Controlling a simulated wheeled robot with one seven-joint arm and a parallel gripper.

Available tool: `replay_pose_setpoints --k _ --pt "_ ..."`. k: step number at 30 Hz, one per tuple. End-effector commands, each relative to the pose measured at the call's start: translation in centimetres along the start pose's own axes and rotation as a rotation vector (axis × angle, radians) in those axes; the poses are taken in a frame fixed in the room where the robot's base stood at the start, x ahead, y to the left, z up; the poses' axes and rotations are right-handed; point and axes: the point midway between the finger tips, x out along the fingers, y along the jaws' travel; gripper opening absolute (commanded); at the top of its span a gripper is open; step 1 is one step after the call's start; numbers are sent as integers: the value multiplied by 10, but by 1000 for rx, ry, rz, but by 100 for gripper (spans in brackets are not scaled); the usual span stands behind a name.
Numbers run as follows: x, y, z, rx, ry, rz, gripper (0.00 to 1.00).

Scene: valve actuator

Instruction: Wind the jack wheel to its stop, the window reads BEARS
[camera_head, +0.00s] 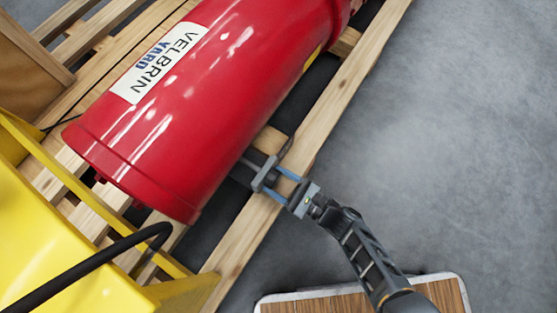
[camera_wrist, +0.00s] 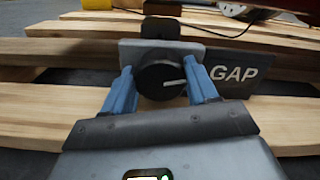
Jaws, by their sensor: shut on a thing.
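The jack wheel (camera_wrist: 160,78) is a dark round knob with a light pointer line, in front of a grey plate (camera_wrist: 190,50). The pointer lies nearly level, toward the right. A dark window plate (camera_wrist: 235,73) beside it reads GAP in white letters. My gripper (camera_wrist: 160,90) has its two blue fingers on either side of the wheel, shut on it. In the head view my gripper (camera_head: 282,186) reaches the jack at the pallet's edge, next to the red cylinder (camera_head: 200,100). The jack's far side is hidden under the cylinder.
The red cylinder carries a VELBRIN YARD label (camera_head: 160,62) and lies over a wooden pallet (camera_head: 330,100). A yellow body (camera_head: 60,240) with a black hose (camera_head: 90,262) stands at lower left. Grey floor (camera_head: 460,130) is clear to the right.

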Motion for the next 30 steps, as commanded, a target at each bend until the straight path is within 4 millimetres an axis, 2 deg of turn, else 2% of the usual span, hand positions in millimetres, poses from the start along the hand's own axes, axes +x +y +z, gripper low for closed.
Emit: replay_pose_setpoints --k 11,30 --pt "0 -1 0 87 0 0 28" --pt "1 -4 -1 649 0 0 28"
